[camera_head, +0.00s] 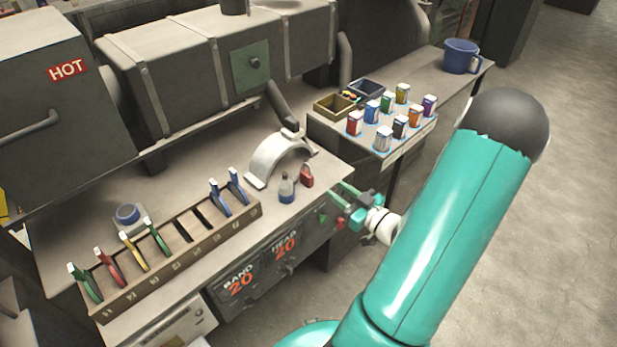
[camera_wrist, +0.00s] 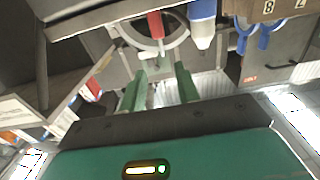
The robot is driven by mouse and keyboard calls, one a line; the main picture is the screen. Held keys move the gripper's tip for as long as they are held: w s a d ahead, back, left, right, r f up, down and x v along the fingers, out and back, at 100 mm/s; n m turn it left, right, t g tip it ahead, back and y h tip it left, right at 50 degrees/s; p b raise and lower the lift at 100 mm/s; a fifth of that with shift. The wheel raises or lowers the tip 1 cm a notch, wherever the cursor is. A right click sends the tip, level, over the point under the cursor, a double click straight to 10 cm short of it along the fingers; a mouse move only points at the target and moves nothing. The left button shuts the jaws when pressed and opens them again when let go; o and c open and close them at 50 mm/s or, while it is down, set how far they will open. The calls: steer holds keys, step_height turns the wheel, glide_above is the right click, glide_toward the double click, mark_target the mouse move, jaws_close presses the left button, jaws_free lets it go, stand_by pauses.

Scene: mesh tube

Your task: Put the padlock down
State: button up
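My gripper (camera_head: 340,203) is at the bench's front edge, to the right of and nearer than the padlock. In the wrist view its two green fingers (camera_wrist: 160,76) are apart with nothing visibly held between them. The padlock appears clear of the fingers.
A curved grey metal band (camera_head: 280,158) stands behind the padlock. A slotted rack (camera_head: 180,250) with coloured-handled tools lies to the left. A side shelf (camera_head: 400,150) holds several small coloured containers and open bins. A blue mug (camera_head: 461,57) stands farther back.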

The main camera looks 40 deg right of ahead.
mark_target(307, 173)
steer(key=w, duration=1.3)
steer(key=shift+a, duration=0.3)
steer(key=shift+s, duration=0.1)
steer(key=shift+c, duration=0.4)
jaws_close()
